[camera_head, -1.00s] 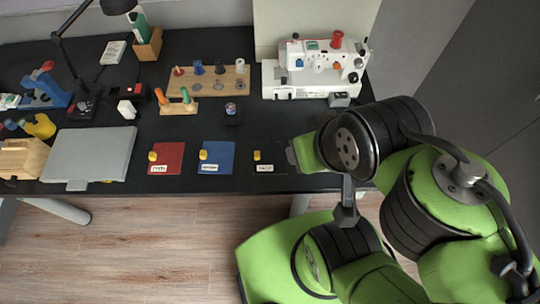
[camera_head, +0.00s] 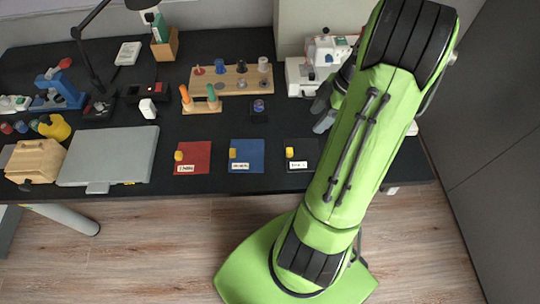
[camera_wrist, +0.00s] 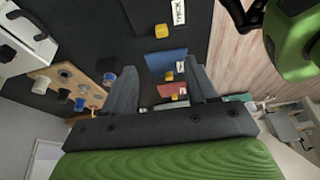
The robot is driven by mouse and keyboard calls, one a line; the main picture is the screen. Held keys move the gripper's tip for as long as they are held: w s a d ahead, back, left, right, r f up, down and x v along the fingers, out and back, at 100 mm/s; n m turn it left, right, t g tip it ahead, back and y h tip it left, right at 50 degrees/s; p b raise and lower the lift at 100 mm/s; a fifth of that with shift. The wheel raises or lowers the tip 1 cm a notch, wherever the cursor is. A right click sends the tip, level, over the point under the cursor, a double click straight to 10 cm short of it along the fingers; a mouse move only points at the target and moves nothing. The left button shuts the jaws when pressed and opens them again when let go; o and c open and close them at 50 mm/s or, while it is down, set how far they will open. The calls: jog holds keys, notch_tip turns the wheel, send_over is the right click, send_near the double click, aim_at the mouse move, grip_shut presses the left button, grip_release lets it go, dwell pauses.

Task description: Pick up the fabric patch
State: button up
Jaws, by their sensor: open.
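Three flat square patches lie in a row near the table's front edge: a red one (camera_head: 198,152), a blue one (camera_head: 245,148) and a black one (camera_head: 311,157). Each bears a white label and a small yellow piece. Which one is the fabric patch, I cannot tell. My gripper (camera_head: 325,108) is over the table, behind and right of the black patch, partly hidden by my arm. In the wrist view my gripper (camera_wrist: 163,72) is open, with nothing seen held. The blue patch (camera_wrist: 166,57) and red patch (camera_wrist: 172,88) appear between its fingers, farther off; the black patch (camera_wrist: 148,14) is higher up.
A grey board (camera_head: 110,154) and a wooden box (camera_head: 36,158) are at the left. A wooden spool rack (camera_head: 232,80) stands at the back. A white sewing machine (camera_head: 304,76) is partly hidden behind my arm. A small dark pad (camera_head: 259,116) with a small object lies mid-table.

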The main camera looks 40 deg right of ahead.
jog(key=b, duration=0.3)
send_over(293, 150)
jog(key=s+d, duration=0.1)
jog(key=d, duration=0.1)
notch_tip(293, 150, down, 10)
jog(key=shift+s+f, duration=0.15)
jog(key=shift+f, duration=0.1)
jog(key=b+x, duration=0.1)
jog(key=x, duration=0.4)
jog(key=shift+a+b, duration=0.15)
jog(key=shift+b, duration=0.2)
jog(key=shift+r, duration=0.1)
grip_shut()
